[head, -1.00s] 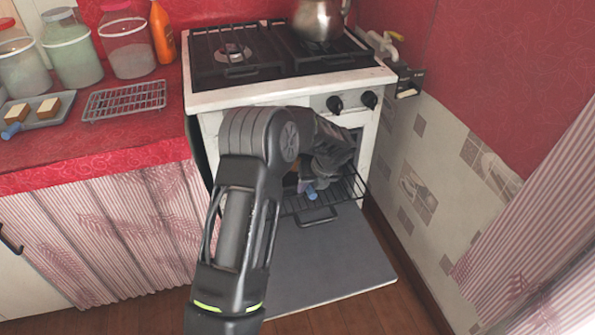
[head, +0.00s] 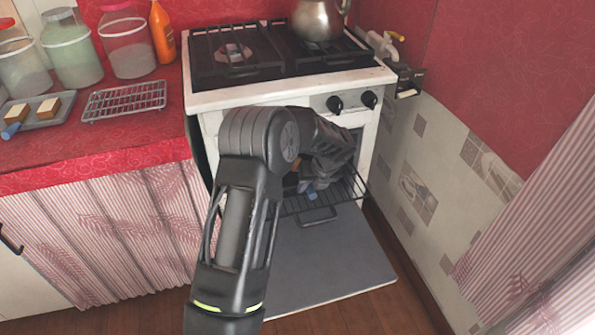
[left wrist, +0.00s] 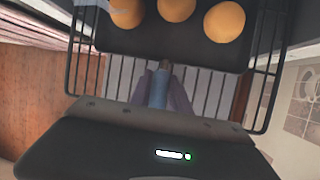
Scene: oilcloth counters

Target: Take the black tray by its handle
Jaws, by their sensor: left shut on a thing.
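The black tray (left wrist: 172,48) shows at the top of the left wrist view, with several round golden buns (left wrist: 176,9) on it. Its blue handle (left wrist: 157,90) points toward my wrist. My left gripper (left wrist: 160,84) is shut on this handle, one finger on each side. In the head view the blue handle end (head: 310,189) shows just below my left gripper (head: 305,184), inside the oven mouth. My own forearm and wrist hide most of the tray there. My right gripper is not in view.
The oven door (head: 320,255) is folded down. A wire rack (head: 343,192) sticks out of the oven under the tray. On the counter at left are a grey tray (head: 62,117) with bread pieces, a cooling rack (head: 124,99) and jars. A kettle (head: 318,18) stands on the stove.

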